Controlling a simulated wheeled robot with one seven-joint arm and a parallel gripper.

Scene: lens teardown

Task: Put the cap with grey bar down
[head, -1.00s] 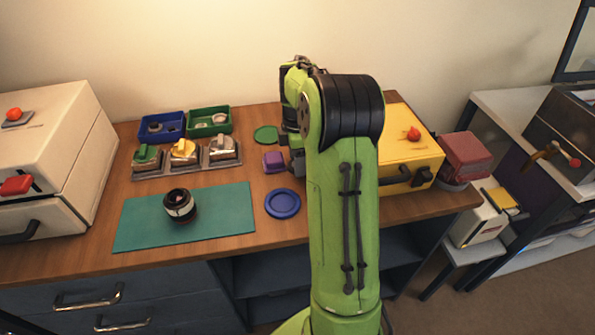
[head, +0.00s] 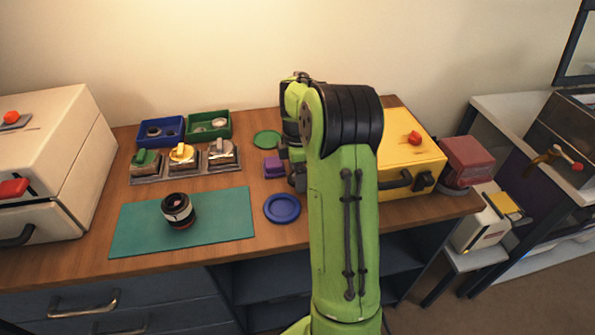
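The cap with grey bar (head: 221,155) sits in the right-hand place of the grey rack (head: 168,179), beside the caps with yellow bar (head: 183,154) and green bar (head: 146,160). My gripper (head: 290,158) is to the right of the rack, close to a purple block (head: 274,168). It is mostly hidden behind my arm, and its fingertips do not show clearly. I cannot tell whether it touches the block. A dark lens (head: 178,210) stands on the green mat (head: 225,222).
Blue (head: 175,138) and green (head: 213,136) bins stand behind the rack. A green disc (head: 267,139) and a blue dish (head: 283,208) lie near my arm. A yellow box (head: 408,155) is on the right and a white box (head: 50,140) on the left. The mat is mostly bare.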

